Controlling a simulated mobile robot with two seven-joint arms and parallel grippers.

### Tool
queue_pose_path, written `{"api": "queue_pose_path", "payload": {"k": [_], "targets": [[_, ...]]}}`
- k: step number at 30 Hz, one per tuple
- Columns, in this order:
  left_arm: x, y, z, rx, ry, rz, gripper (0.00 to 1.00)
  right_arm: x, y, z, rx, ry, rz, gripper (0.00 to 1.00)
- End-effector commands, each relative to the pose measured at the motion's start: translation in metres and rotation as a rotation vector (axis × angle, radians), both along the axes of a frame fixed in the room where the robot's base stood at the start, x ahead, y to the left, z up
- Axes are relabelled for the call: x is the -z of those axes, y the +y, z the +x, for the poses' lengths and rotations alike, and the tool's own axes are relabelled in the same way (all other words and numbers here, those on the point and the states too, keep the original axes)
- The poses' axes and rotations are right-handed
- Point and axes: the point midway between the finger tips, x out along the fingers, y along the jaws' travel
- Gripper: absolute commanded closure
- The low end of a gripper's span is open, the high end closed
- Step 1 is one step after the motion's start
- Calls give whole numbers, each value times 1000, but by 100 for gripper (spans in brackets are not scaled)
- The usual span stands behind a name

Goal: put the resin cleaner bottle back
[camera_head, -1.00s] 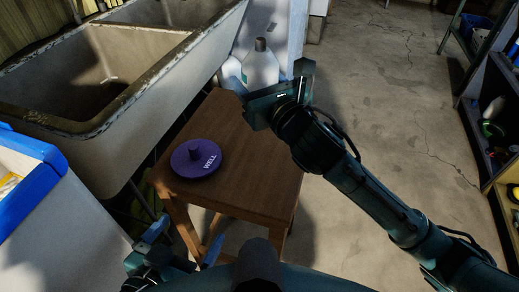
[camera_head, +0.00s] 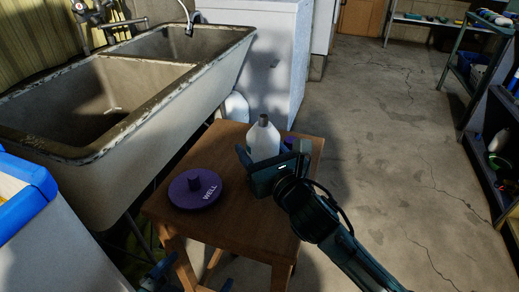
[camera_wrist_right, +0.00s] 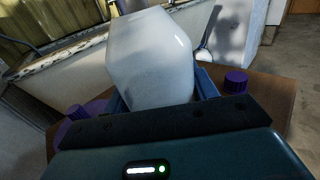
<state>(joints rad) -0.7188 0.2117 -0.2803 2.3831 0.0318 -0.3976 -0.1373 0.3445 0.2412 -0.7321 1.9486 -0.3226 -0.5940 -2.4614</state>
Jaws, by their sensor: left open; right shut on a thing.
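The white bottle with a grey cap (camera_head: 262,139) is over the far part of the wooden stool. My right gripper (camera_head: 270,160) is shut on its body; the right wrist view shows the white bottle (camera_wrist_right: 150,60) between the fingers. I cannot tell whether its base touches the stool; its label is not readable. My left gripper (camera_head: 190,278) is at the bottom edge of the head view, low in front of the stool, partly cut off, open and empty.
The stool (camera_head: 235,215) holds a round purple WELL lid (camera_head: 195,188) and a small purple cap (camera_wrist_right: 236,80). Another white bottle (camera_head: 237,106) stands behind the stool. A concrete sink (camera_head: 130,90) is left, a white cabinet (camera_head: 270,60) behind, and shelves (camera_head: 485,150) right. Floor between is clear.

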Motion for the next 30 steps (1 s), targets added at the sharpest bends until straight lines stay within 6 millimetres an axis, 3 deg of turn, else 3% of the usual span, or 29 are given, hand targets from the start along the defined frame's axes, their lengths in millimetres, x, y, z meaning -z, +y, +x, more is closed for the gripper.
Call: {"api": "queue_pose_path", "payload": {"k": [3, 4, 11, 21, 30], "targets": [[0, 0, 0, -1, -3, -1, 0, 3, 0, 0, -1, -2, 1, 85], [0, 0, 0, -1, -5, -2, 0, 4, 0, 0, -1, 1, 0, 41], [0, 0, 0, -1, -4, -3, 0, 4, 0, 0, 0, 1, 0, 22], [-1, 0, 0, 0, -1, -3, 0, -2, 0, 0, 0, -1, 0, 20], [-5, 1, -5, -5, 32, -13, 0, -1, -26, -51, -1, 3, -4, 20]]}}
